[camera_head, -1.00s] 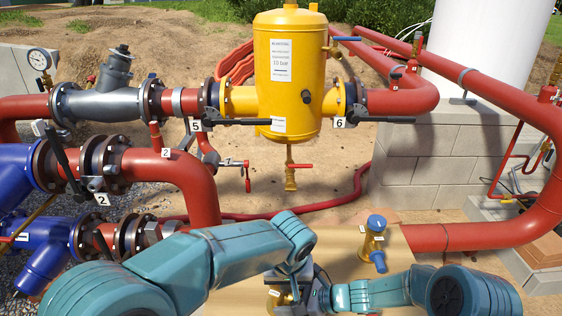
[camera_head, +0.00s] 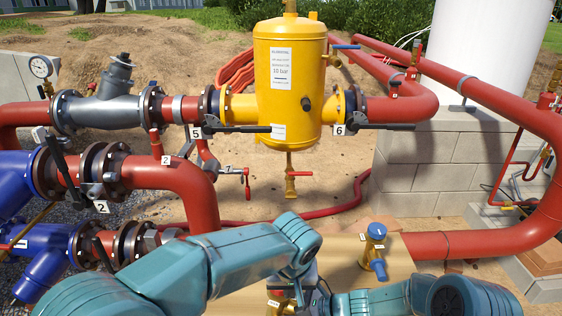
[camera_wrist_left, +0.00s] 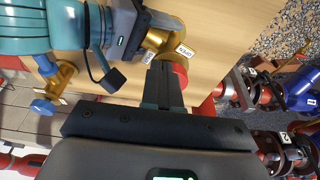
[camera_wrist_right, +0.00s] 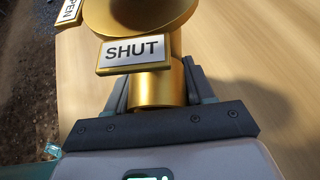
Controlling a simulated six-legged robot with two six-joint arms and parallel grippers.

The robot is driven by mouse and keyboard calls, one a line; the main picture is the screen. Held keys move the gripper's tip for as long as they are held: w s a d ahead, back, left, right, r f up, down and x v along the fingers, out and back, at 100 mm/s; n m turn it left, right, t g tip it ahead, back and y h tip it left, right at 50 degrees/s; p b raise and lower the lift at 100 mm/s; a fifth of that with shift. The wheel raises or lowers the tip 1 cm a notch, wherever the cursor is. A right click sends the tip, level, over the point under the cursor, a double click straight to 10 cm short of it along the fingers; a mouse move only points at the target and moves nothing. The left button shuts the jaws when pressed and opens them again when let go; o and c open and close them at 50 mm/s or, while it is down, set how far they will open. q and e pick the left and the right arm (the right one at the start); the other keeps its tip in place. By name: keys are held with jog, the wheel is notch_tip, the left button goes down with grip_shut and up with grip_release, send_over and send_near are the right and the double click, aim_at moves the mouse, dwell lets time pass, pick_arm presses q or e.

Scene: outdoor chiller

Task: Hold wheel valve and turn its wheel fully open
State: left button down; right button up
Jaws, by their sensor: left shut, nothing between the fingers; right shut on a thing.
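The wheel valve (camera_head: 272,306) is brass, low on the tan board, mostly hidden by my arms in the head view. In the right wrist view its brass body (camera_wrist_right: 156,88) stands between the fingers of my right gripper (camera_wrist_right: 157,92), which is shut on it. Its plate (camera_wrist_right: 134,52) reads SHUT; an OPEN plate (camera_wrist_right: 69,11) is partly cut off. In the left wrist view the red wheel (camera_wrist_left: 181,74) shows beside the fingertips of my left gripper (camera_wrist_left: 164,72). This gripper is shut and empty; I cannot tell whether it touches the wheel.
A brass valve with blue handles (camera_head: 376,232) stands on the board to the right. Red pipes (camera_head: 185,180), blue flanged pipes (camera_head: 45,240) and a yellow tank (camera_head: 290,90) lie beyond. The bare board (camera_head: 335,258) is open between the valves.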

pick_arm(q)
jog(key=v, duration=0.2)
jog(key=w+v, duration=0.1)
jog(key=shift+s+r, duration=0.15)
jog(key=shift+r, duration=0.35)
jog(key=a+f, duration=0.1)
jog(key=f, duration=0.1)
jog(key=a+f, duration=0.1)
jog(key=f, duration=0.1)
jog(key=a+f, duration=0.1)
jog(key=f, duration=0.1)
jog(key=shift+a+f, duration=0.15)
jog(key=shift+a, duration=0.25)
